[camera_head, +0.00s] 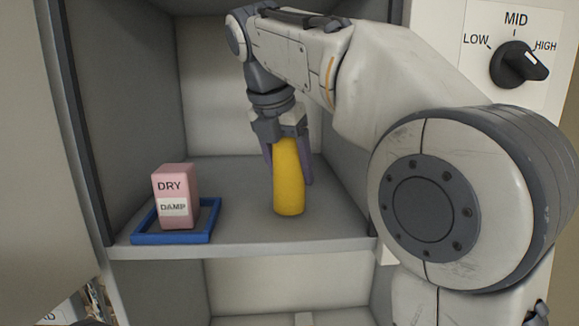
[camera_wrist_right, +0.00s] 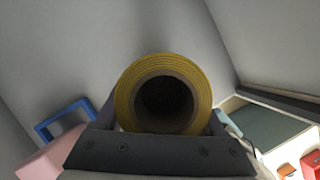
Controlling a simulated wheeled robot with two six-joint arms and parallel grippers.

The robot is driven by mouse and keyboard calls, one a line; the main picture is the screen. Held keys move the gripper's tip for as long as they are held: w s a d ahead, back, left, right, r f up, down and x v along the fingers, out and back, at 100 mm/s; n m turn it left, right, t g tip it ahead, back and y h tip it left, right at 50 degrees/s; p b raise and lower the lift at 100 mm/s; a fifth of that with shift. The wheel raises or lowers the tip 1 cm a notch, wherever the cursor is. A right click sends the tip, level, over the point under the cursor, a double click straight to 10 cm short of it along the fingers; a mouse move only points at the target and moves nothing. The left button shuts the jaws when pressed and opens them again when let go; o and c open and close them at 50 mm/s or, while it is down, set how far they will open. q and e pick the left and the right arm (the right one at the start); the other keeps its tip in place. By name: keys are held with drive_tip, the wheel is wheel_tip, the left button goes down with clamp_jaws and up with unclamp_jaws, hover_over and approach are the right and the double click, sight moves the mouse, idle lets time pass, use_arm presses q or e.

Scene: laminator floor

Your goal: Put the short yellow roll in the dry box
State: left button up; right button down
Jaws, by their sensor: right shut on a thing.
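The short yellow roll (camera_head: 288,182) stands upright, or nearly so, inside the open grey box, over its shelf (camera_head: 245,205). I cannot tell for sure whether its lower end touches the shelf. My right gripper (camera_head: 288,150) reaches down from above and is shut on the upper part of the roll. In the right wrist view the roll (camera_wrist_right: 163,64) shows end-on, with its dark hollow core between the fingers. My left gripper is not in view.
A pink block (camera_head: 175,190) marked DRY and DAMP stands in a blue tray (camera_head: 215,222) at the shelf's left. A dial (camera_head: 519,65) marked LOW, MID, HIGH is on the right panel. An open door (camera_head: 35,130) is at left. Shelf space lies between tray and roll.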

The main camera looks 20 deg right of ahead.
drive_tip(key=shift+f, duration=0.15)
drive_tip(key=shift+f, duration=0.15)
unclamp_jaws()
idle(0.4)
